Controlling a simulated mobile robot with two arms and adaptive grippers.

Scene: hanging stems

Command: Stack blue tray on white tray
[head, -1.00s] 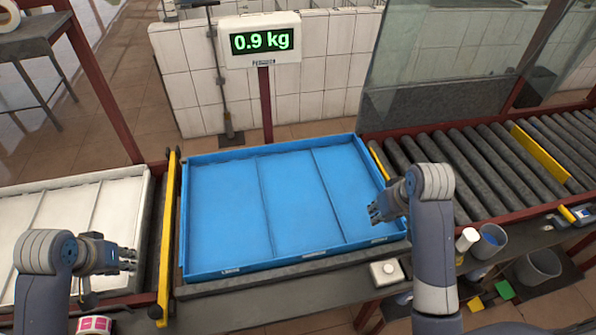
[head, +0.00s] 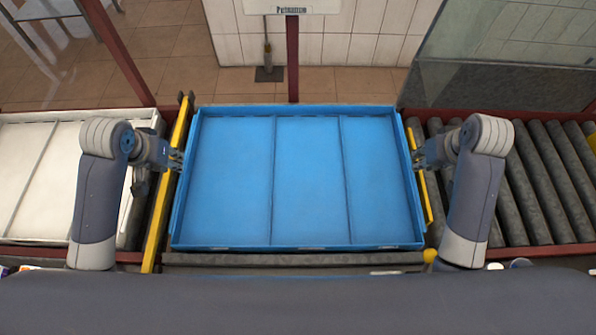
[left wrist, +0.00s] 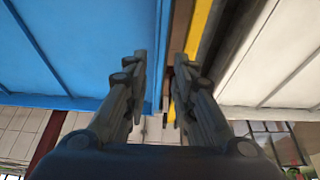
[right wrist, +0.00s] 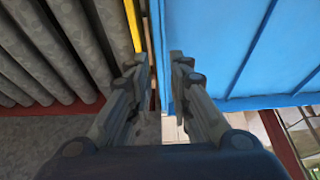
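The empty blue tray (head: 308,180), with three lengthwise sections, lies on the rollers in the middle of the head view. The empty white tray (head: 68,165) lies to its left, beyond a yellow rail, partly hidden by my left arm. My left gripper (head: 178,160) is at the blue tray's left side; in the left wrist view its open fingers stand on either side of the blue rim (left wrist: 160,70). My right gripper (head: 417,158) is at the right side; in the right wrist view its open fingers stand around that rim (right wrist: 162,60). Contact cannot be told.
A yellow rail (head: 168,190) runs between the trays. A bare roller conveyor (head: 540,180) lies to the right, with another yellow rail (head: 424,190) beside the blue tray. A red post (head: 293,60) stands behind the blue tray, and a glass panel (head: 490,60) is at the back right.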

